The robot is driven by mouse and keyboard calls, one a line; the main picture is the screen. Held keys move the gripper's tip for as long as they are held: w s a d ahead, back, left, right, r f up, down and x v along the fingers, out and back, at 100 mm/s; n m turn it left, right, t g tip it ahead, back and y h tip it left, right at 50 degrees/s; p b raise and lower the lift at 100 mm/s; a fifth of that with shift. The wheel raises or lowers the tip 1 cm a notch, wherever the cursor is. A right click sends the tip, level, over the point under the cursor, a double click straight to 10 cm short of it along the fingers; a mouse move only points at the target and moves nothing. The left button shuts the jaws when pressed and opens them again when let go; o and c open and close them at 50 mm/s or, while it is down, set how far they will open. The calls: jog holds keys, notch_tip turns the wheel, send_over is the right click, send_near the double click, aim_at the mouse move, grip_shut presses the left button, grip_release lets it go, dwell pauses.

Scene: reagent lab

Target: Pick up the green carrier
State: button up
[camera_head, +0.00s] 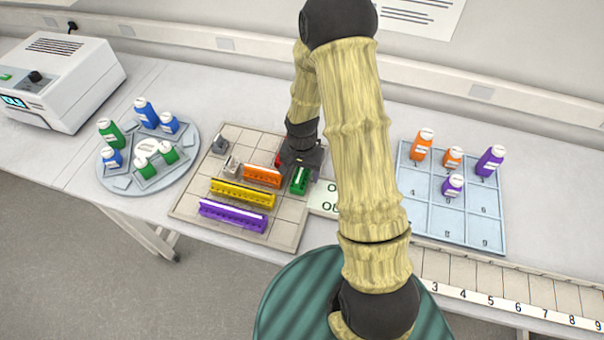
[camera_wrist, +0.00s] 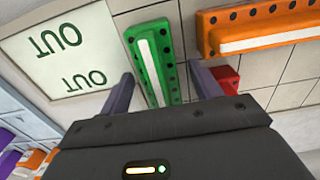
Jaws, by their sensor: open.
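The green carrier (camera_head: 299,183) is a short block with a white strip and a row of holes, on the right side of the tiled board (camera_head: 287,234). In the wrist view the green carrier (camera_wrist: 151,58) runs up between my two fingers. My gripper (camera_wrist: 160,74) is open, with one finger on each side of it and a visible gap on both sides. In the head view my gripper (camera_head: 300,165) is over the far end of the carrier. How high the fingertips are above the board is hard to tell.
An orange carrier (camera_head: 262,176) lies close to the left, with a yellow carrier (camera_head: 242,194) and a purple one (camera_head: 233,214) nearer. A red block (camera_wrist: 226,78) is partly hidden by one finger. An "OUT" plate (camera_wrist: 68,52) lies beside the green carrier.

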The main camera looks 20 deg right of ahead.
jog(key=c, duration=1.1)
jog(key=shift+c, duration=0.2)
jog(key=shift+r, duration=0.1)
notch_tip(320, 180, up, 10)
jog(key=shift+f+b, duration=0.1)
jog(key=shift+b, duration=0.7)
